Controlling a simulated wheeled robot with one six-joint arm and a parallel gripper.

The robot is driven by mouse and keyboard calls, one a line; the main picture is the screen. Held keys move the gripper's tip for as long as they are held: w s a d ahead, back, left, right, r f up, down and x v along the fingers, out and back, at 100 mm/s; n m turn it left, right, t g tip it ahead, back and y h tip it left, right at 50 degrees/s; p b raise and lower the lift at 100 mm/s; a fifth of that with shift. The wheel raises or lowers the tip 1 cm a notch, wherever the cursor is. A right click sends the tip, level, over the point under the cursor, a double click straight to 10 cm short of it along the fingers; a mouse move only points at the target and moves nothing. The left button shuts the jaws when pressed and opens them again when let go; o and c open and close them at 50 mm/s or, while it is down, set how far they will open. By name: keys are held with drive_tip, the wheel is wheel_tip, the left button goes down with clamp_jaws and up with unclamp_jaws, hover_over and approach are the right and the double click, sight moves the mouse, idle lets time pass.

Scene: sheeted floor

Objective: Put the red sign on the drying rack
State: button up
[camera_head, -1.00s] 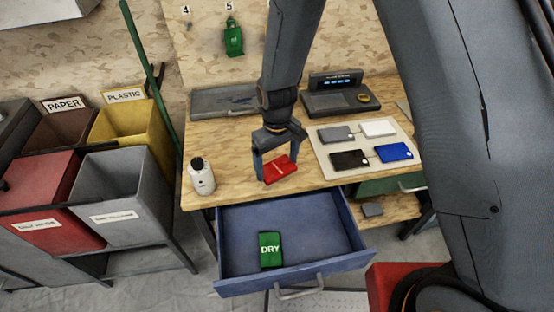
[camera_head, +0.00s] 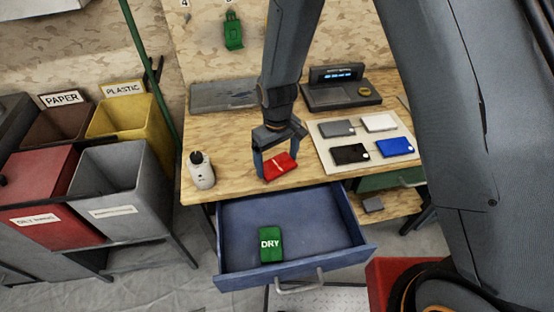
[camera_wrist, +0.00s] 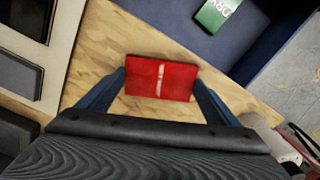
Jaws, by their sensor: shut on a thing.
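The red sign (camera_head: 280,166) is a small flat red block with a white mark. My gripper (camera_head: 278,164) is shut on it, one finger at each side, above the front part of the wooden bench top. In the wrist view the red sign (camera_wrist: 160,80) sits between the two blue fingers (camera_wrist: 160,92), its white-marked face toward the camera. I cannot tell for sure how far it is above the wood. I make out no clear drying rack in these views.
An open blue drawer (camera_head: 340,262) below the bench holds a green DRY sign (camera_head: 270,244). A white bottle (camera_head: 201,172) stands at the bench's left. A pale board (camera_head: 352,172) with several coloured cards lies right. Bins (camera_head: 120,205) stand at left.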

drive_tip(key=shift+f, duration=0.2)
drive_tip(key=o, duration=0.9)
drive_tip(key=shift+r+b, duration=1.1)
drive_tip(key=shift+r, duration=2.8)
